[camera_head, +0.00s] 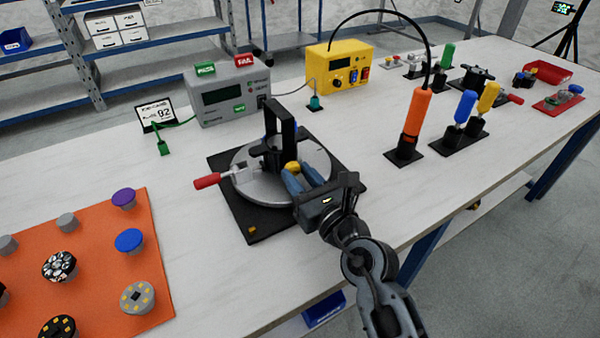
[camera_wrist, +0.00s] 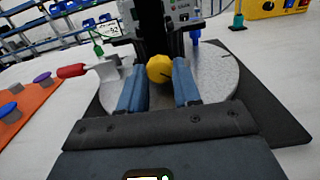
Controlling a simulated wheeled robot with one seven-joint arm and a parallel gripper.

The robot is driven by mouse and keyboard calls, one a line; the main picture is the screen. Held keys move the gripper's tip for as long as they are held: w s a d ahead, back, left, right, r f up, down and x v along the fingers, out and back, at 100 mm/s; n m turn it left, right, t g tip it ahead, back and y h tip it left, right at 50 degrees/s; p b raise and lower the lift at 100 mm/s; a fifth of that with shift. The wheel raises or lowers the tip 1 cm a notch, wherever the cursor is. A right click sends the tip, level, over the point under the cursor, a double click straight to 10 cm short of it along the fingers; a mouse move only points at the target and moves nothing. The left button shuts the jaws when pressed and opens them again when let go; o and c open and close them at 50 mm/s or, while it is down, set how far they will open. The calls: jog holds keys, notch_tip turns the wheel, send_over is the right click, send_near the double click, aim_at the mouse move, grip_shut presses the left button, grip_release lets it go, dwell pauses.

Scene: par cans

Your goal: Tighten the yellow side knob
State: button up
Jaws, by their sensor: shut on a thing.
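The yellow side knob (camera_head: 292,167) sits on the near side of a black fixture (camera_head: 283,115) with an upright frame. The fixture stands on a round grey turntable (camera_head: 318,158) over a black base plate (camera_head: 240,219). My gripper (camera_head: 304,179) reaches in from the near right, its blue fingers closed about the knob. In the wrist view the yellow knob (camera_wrist: 160,69) shows at the fingertips, between the two blue fingers (camera_wrist: 159,76). The fingers hide the knob's sides. A red-handled clamp (camera_head: 207,181) is at the turntable's left edge.
An orange mat (camera_head: 100,252) with several round knobs lies left. A grey tester (camera_head: 228,92) and a yellow box (camera_head: 338,68) stand behind. An orange screwdriver-like tool (camera_head: 415,117) and colored-handled tools stand right. The table (camera_head: 370,185) is bare between the turntable and these tools.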

jog(key=shift+r+m+p, duration=0.25)
jog(key=shift+m+p, duration=0.75)
jog(key=shift+f+m+p, duration=0.25)
jog(key=shift+m+p, duration=0.25)
jog(key=shift+m, duration=0.5)
jog(key=o, duration=1.1)
jog(key=shift+c, duration=0.2)
jog(key=shift+v, duration=3.95)
